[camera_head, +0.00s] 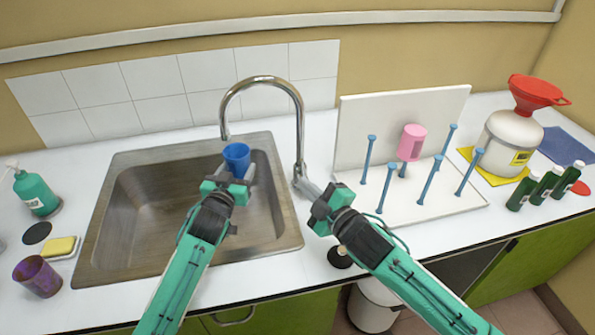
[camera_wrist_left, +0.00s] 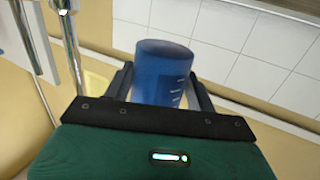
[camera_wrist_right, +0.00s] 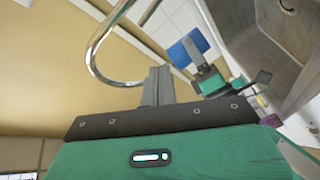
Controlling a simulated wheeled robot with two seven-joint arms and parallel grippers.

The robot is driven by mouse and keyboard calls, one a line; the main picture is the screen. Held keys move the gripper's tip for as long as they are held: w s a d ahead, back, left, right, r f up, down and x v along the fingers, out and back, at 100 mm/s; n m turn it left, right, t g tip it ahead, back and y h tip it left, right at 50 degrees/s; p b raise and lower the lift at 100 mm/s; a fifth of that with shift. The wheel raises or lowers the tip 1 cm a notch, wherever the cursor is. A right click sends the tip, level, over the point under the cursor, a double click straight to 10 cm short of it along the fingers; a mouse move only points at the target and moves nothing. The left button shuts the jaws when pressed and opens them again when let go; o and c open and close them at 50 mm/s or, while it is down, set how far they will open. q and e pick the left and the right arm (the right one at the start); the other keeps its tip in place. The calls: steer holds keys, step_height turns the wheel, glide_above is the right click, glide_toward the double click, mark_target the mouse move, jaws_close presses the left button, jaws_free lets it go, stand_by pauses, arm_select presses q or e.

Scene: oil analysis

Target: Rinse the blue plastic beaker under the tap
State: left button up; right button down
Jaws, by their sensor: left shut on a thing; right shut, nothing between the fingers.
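The blue plastic beaker (camera_head: 237,156) is held over the sink (camera_head: 147,207), its opening facing up. My left gripper (camera_head: 234,174) is shut on it; the left wrist view shows the beaker (camera_wrist_left: 163,72) between the two fingers. The chrome tap (camera_head: 299,125) arches over the sink, and its spout end is just above and left of the beaker's rim. No water stream shows. My right gripper (camera_head: 309,187) is shut and empty beside the tap's base and lever, low at the sink's right edge. Whether it touches the lever cannot be told. The right wrist view also shows the tap (camera_wrist_right: 95,55).
A white drying rack (camera_head: 440,203) with blue pegs and a pink beaker (camera_head: 411,142) stands right of the tap. A purple cup (camera_head: 37,277), a sponge (camera_head: 61,247) and a green soap bottle (camera_head: 36,193) are at left. A white canister (camera_head: 507,143) with a red funnel (camera_head: 537,92) stands far right.

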mark_target(303, 174)
steer(key=w+a+f+n+g, duration=0.1)
steer(key=w+a+f+n, duration=0.1)
steer(key=w+n, duration=0.5)
steer(key=shift+w+f+n+g+y, duration=0.2)
steer(key=shift+w+n+g+y, duration=0.2)
steer(key=shift+n, duration=0.7)
steer(key=shift+d, duration=0.1)
